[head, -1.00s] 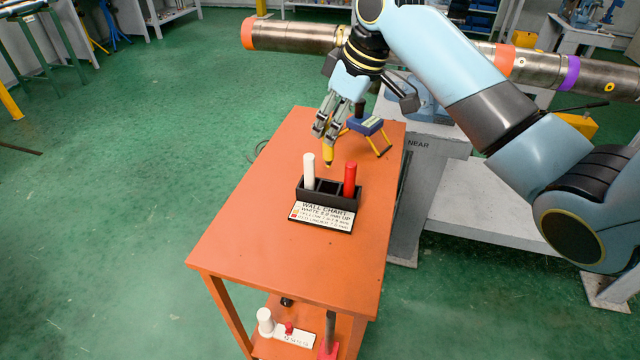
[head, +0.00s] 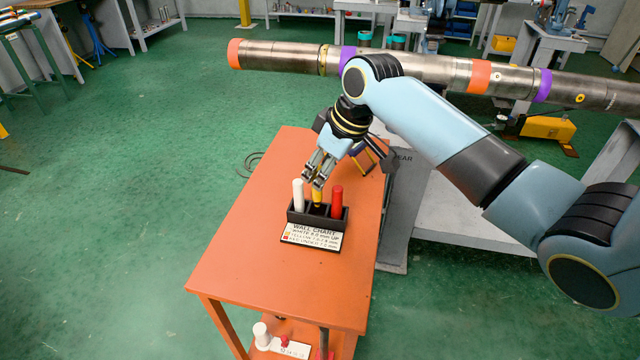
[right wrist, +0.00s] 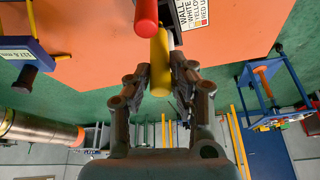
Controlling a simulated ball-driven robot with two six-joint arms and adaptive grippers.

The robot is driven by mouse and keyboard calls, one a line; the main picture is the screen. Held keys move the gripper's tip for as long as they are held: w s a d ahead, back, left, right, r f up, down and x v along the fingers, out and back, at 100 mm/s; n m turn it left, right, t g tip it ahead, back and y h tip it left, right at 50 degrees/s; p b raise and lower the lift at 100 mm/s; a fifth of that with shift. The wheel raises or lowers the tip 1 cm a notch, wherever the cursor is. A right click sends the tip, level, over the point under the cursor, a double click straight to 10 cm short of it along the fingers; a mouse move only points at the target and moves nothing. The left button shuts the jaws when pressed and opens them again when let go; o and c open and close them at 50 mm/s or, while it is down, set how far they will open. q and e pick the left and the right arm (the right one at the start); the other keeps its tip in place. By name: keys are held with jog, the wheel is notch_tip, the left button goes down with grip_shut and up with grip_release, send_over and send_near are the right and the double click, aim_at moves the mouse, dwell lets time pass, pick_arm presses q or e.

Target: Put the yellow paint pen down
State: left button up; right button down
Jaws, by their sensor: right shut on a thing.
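My right gripper (head: 316,180) is shut on the yellow paint pen (head: 317,196), which it holds upright at the middle of the black pen holder (head: 325,220). The pen's lower end is hidden by the holder, so I cannot tell how deep it sits. A white pen (head: 298,196) stands in the holder's left slot and a red pen (head: 336,203) in its right slot. In the right wrist view the yellow pen (right wrist: 159,60) lies between my fingers (right wrist: 160,82), beside the red pen (right wrist: 146,14). My left gripper is not in view.
The holder stands on an orange cart top (head: 270,270), with a wall chart card (head: 312,235) before it. A blue-and-yellow device (head: 366,156) is behind my gripper. A long steel pipe (head: 420,68) crosses the back. The cart top's front is clear.

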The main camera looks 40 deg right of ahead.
aim_at(320, 200)
jog(key=shift+s+f, duration=0.1)
jog(key=shift+f, duration=1.9)
jog(key=shift+f, duration=0.15)
jog(key=c, duration=1.2)
grip_release()
jog(key=shift+o, duration=0.2)
jog(key=v, duration=1.2)
jog(key=shift+p, duration=0.45)
